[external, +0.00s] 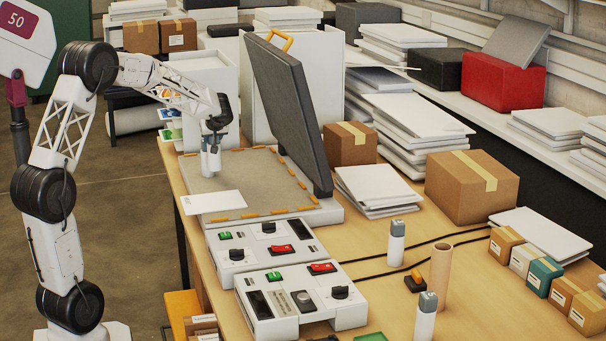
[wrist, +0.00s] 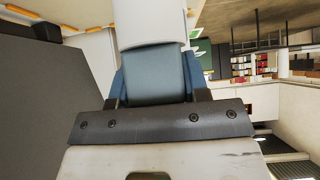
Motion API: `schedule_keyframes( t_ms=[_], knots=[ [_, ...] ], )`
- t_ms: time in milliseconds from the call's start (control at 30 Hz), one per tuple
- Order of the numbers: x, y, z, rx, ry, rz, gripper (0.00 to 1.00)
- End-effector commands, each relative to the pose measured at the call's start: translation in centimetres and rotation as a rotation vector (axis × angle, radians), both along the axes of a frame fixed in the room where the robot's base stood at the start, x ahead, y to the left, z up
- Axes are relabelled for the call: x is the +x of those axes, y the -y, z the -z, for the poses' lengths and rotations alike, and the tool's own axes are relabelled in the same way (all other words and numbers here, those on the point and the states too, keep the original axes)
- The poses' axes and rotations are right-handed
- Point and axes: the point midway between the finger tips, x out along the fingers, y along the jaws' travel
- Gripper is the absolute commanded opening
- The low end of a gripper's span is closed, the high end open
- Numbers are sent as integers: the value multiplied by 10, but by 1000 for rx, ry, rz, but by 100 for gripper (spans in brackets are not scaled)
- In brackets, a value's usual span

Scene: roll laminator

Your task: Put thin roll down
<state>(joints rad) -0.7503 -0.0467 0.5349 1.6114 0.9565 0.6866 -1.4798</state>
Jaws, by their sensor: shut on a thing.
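My gripper (external: 213,133) points down over the open flat press at the far end of the table. It is shut on a slim white cylinder (external: 210,161) with a blue-grey end, held upright. In the wrist view the cylinder's white body (wrist: 150,22) extends beyond the blue fingers (wrist: 155,80), which grip its blue-grey end. The cylinder's lower end is at or just above the press bed (external: 245,172); I cannot tell whether it touches. A thin brown cardboard roll (external: 441,278) stands upright on the table at the right, apart from my gripper.
The press's dark lid (external: 288,110) stands raised right of my gripper. A white sheet (external: 214,202) lies at the bed's front left corner. Control boxes (external: 300,300) stand in front. Two white grey-capped bottles (external: 397,243) (external: 425,318) stand near the cardboard roll. Boxes and paper stacks crowd the right.

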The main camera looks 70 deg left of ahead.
Motion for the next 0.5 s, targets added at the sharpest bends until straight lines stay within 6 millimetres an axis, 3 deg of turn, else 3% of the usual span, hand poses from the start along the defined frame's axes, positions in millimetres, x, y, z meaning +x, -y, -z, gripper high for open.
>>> schedule_keyframes(
  t_ms=[267,500],
  knots=[
    [2,-2,0,0,-1,1,18],
    [14,-16,3,-1,-1,1,18]
  ],
)
